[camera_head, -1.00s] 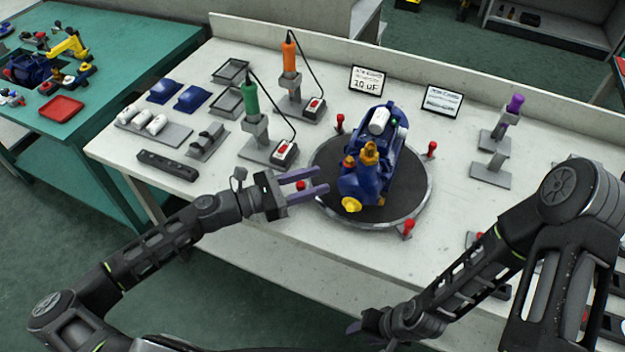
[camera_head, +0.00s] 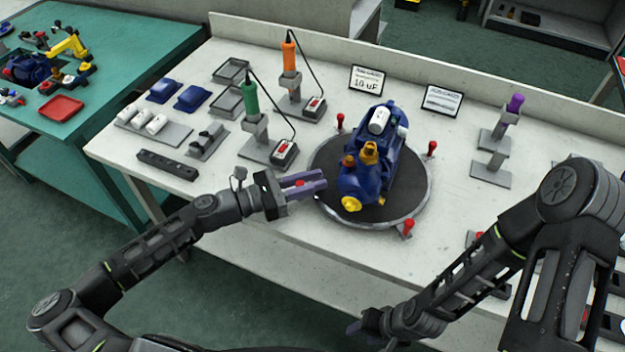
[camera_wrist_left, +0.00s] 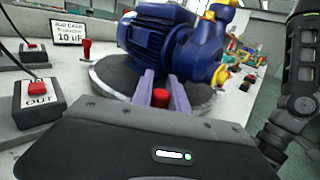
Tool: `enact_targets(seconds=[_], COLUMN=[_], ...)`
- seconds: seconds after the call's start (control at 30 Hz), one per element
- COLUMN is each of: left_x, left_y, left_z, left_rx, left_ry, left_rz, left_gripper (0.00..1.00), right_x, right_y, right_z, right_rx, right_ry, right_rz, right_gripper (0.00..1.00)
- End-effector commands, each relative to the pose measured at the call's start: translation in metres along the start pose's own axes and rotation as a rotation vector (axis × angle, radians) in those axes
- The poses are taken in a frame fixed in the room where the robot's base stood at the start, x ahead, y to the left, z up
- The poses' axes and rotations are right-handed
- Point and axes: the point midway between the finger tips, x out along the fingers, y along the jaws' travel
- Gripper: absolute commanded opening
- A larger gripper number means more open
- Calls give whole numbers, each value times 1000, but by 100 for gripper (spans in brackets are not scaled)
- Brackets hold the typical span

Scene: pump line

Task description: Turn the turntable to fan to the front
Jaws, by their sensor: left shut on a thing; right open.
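The round turntable (camera_head: 395,212) has a dark top and a grey rim, and red-topped pegs stand around that rim. A blue pump (camera_head: 378,165) with yellow fittings sits on it. Its yellow front fitting faces the near left in the head view. The pump (camera_wrist_left: 165,42) also shows in the left wrist view, above the fingers. My left gripper (camera_head: 310,183) is at the turntable's left edge, with its fingers shut on a red peg (camera_wrist_left: 160,97). My right gripper (camera_head: 362,330) is low at the front, open and away from the turntable; its fingers are partly hidden.
A green-handled tool (camera_head: 250,96) and an orange-handled tool (camera_head: 289,55) stand left of the turntable with cabled red-button boxes. Small signs (camera_head: 366,79) stand behind it. A purple-topped stand (camera_head: 514,104) is at the right.

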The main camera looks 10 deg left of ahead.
Motion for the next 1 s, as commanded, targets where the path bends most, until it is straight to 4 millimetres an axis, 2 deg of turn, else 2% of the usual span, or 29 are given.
enact_targets(seconds=[0.73,0.9,1.0], left_x=[0,1,2], left_y=[1,12,24], left_z=[-1,-9,-6], left_rx=[0,-1,2], left_ry=[2,15,11], left_rz=[-6,-76,-127], left_gripper=[0,0,0], right_x=[1,9,14], right_y=[0,4,5], right_z=[0,0,0], right_rx=[0,0,0], right_ry=[0,0,1], right_rz=[0,0,0], right_gripper=[42,42,42])
